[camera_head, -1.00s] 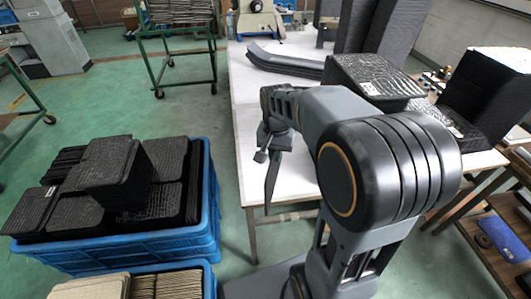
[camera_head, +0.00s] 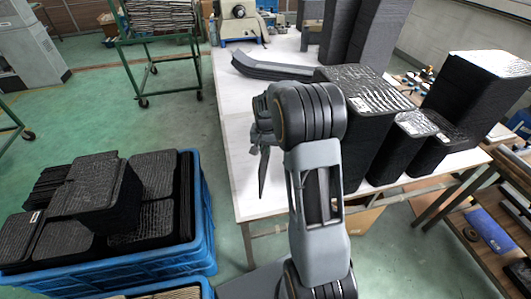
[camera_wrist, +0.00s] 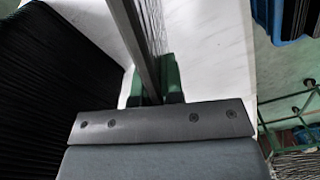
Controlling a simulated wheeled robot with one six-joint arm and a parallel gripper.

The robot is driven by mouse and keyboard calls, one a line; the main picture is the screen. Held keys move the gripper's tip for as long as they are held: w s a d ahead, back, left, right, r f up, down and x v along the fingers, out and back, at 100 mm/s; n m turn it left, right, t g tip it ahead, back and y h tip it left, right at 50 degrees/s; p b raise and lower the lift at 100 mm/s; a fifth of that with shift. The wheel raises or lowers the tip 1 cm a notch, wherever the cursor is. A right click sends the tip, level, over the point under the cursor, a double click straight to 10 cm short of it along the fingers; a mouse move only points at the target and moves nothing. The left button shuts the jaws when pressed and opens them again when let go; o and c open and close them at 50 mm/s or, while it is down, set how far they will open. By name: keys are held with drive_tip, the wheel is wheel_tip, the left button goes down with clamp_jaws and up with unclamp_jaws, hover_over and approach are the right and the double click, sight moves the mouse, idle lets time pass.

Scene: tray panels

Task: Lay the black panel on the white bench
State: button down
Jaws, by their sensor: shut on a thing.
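The black panel (camera_head: 263,178) is thin and dark and hangs nearly edge-on from my gripper (camera_head: 261,146). In the wrist view the panel (camera_wrist: 138,45) stands between the green fingers of my gripper (camera_wrist: 157,88), with a ribbed face to its right. My gripper is shut on it. The white bench (camera_head: 233,120) lies behind the panel in the head view, and its white top (camera_wrist: 90,35) also shows behind it in the wrist view. The panel's lower end appears over the near left part of the bench; I cannot tell whether it touches. My arm partly hides the gripper.
Tall stacks of black panels (camera_head: 372,140) stand on the bench's right side. A curved dark piece (camera_head: 275,68) lies farther back. A blue crate (camera_head: 190,255) full of black panels is on the floor at left, and a green cart (camera_head: 150,60) stands behind it.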

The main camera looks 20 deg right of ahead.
drive_tip(key=shift+w+d+f+p, duration=0.1)
drive_tip(key=shift+w+f+p, duration=0.1)
drive_tip(key=shift+f, duration=0.55)
drive_tip(key=shift+w+d+f+p, duration=0.1)
drive_tip(key=shift+f+p, duration=0.15)
drive_tip(key=shift+f, duration=0.45)
drive_tip(key=shift+w+d+f+p, duration=0.1)
drive_tip(key=shift+w+f+p, duration=0.1)
drive_tip(key=shift+f, duration=0.55)
drive_tip(key=shift+f, duration=0.15)
drive_tip(key=c, duration=1.2)
unclamp_jaws()
drive_tip(key=shift+c, duration=0.2)
